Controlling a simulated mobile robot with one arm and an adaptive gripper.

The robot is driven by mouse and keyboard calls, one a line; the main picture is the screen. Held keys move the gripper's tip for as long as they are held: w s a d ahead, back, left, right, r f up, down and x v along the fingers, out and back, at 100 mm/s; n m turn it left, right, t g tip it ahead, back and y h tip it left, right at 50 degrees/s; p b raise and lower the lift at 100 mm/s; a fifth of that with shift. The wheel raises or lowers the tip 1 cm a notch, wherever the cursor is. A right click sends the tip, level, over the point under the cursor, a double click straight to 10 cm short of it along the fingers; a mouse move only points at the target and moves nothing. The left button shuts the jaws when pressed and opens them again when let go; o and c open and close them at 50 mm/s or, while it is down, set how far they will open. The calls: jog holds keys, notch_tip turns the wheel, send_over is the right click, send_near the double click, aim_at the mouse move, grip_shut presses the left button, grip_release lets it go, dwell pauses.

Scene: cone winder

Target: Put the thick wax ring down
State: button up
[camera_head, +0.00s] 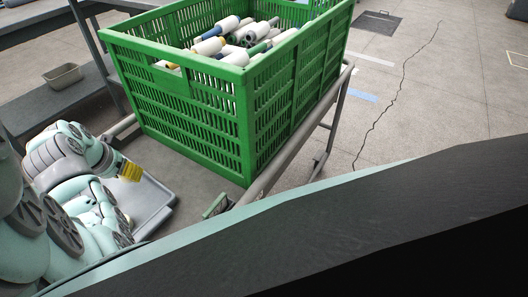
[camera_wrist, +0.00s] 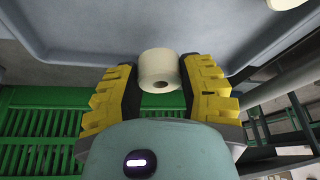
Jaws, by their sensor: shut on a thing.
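The thick wax ring (camera_wrist: 159,66) is a cream, roll-shaped piece with a hole in its end. In the wrist view it sits between the two yellow fingers of my gripper (camera_wrist: 163,76), which is shut on it. A grey tray (camera_wrist: 60,38) fills the background beyond the ring; I cannot tell whether the ring touches it. In the head view my gripper (camera_head: 130,171) is over the grey tray (camera_head: 153,200) at the lower left, and the ring is hidden there.
A green crate (camera_head: 185,112) full of yarn cones stands close to the right of my gripper on a rail frame. Another cream piece (camera_wrist: 286,3) shows at the wrist view's top right edge. A small bin (camera_head: 63,76) sits on a grey bench at left.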

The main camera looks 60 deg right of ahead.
aim_at(134, 187)
jog(key=shift+f+b, duration=0.3)
jog(key=shift+f, duration=1.4)
jog(key=shift+f, duration=0.1)
jog(key=shift+f, duration=0.1)
jog(key=o, duration=1)
jog(key=shift+c, duration=0.2)
